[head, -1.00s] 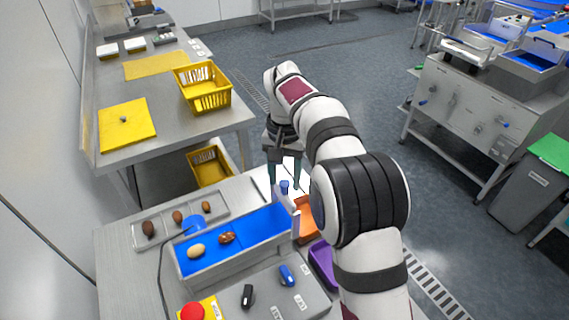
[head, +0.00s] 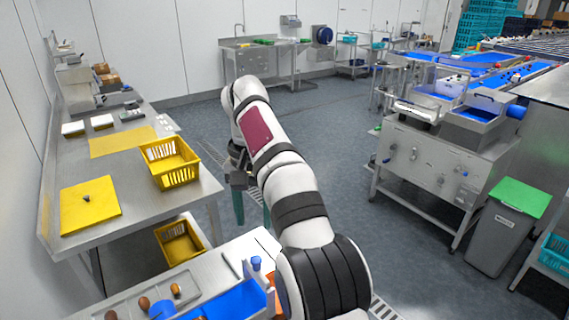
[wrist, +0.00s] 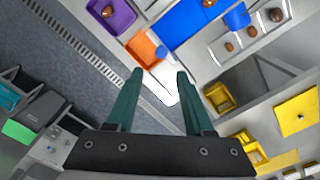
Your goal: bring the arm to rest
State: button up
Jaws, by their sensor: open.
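My gripper (head: 252,212) hangs beyond the far end of the sorting bench (head: 205,271), with its teal fingers pointing down. In the wrist view my gripper (wrist: 160,75) has its fingers spread wide with nothing between them. A white sheet (wrist: 160,88) at the bench end shows below the fingers. My arm reaches forward over the right side of the bench and hides part of it. No fingertip touches anything that I can see.
The wrist view shows an orange tray (wrist: 143,50), a purple tray (wrist: 121,18) and the blue belt (wrist: 186,26). A yellow basket (head: 170,163) stands on the left table (head: 130,190); another basket (head: 180,243) sits lower down. Open floor (head: 340,190) lies to the right.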

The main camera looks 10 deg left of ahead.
jog(key=s+d+r+m, duration=0.2)
jog(key=s+d, duration=0.8)
jog(key=d, duration=0.3)
jog(key=s+d+f+m, duration=0.1)
jog(key=s+d+f, duration=0.1)
jog(key=s, duration=0.5)
jog(key=s+d+f+m+y, duration=0.1)
jog(key=s+d+f, duration=0.1)
jog(key=s+f, duration=0.3)
jog(key=s+d+f+m, duration=0.1)
jog(key=s+d+f, duration=0.2)
jog(key=s, duration=0.6)
jog(key=shift+f+m+y, duration=0.3)
jog(key=shift+f+y, duration=0.1)
jog(key=shift+f, duration=0.05)
